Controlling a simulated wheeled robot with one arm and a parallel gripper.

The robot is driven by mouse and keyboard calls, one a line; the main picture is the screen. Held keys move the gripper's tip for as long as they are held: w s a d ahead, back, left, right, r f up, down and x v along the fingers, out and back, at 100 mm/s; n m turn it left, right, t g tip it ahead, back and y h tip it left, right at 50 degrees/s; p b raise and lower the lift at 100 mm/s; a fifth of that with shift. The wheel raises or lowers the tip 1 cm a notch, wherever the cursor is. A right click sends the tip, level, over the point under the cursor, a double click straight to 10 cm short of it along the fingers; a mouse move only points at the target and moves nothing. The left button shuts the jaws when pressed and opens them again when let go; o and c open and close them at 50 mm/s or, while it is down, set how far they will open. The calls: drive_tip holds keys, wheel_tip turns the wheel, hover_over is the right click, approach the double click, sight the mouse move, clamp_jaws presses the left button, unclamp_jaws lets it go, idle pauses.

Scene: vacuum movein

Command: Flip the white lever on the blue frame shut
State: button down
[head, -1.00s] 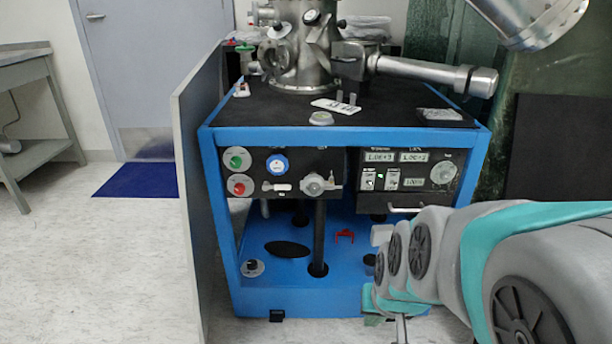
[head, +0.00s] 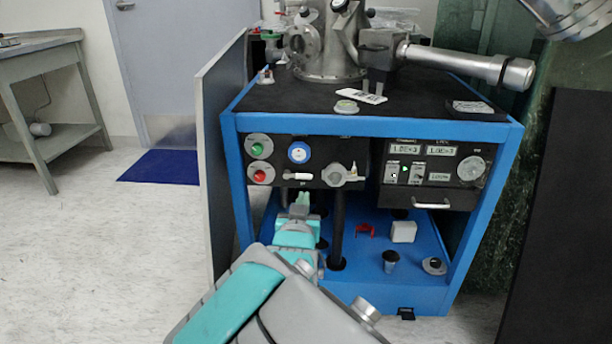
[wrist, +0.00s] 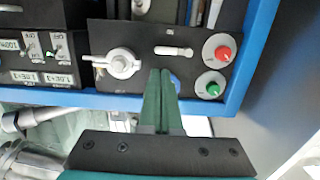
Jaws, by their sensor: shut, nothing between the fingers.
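The white lever (head: 300,182) sits on the black panel of the blue frame (head: 375,127), right of the red button and below the round blue gauge. In the wrist view, which shows the panel upside down, the white lever (wrist: 174,51) lies roughly level in its slot. My gripper (head: 303,198) is just below the lever in the head view, with no clear contact. In the wrist view my gripper (wrist: 162,75) has its green fingers together, pointing at the panel between the lever and the grey valve knob. The fingers partly cover the blue gauge.
A green button (head: 258,150) and a red button (head: 260,175) are left of the lever; a grey valve knob (head: 343,175) is to its right. A grey side board (head: 222,160) stands close on the left. A black post (head: 337,230) rises below the panel.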

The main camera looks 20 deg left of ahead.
sight(298, 175)
drive_tip(key=shift+s+a+r+t, duration=0.25)
drive_tip(key=shift+a+r+t, duration=0.05)
drive_tip(key=shift+a+r, duration=0.2)
drive_tip(key=shift+w, duration=0.1)
drive_tip(key=x, duration=0.9)
drive_tip(key=shift+w+a, duration=0.15)
drive_tip(key=shift+w, duration=0.2)
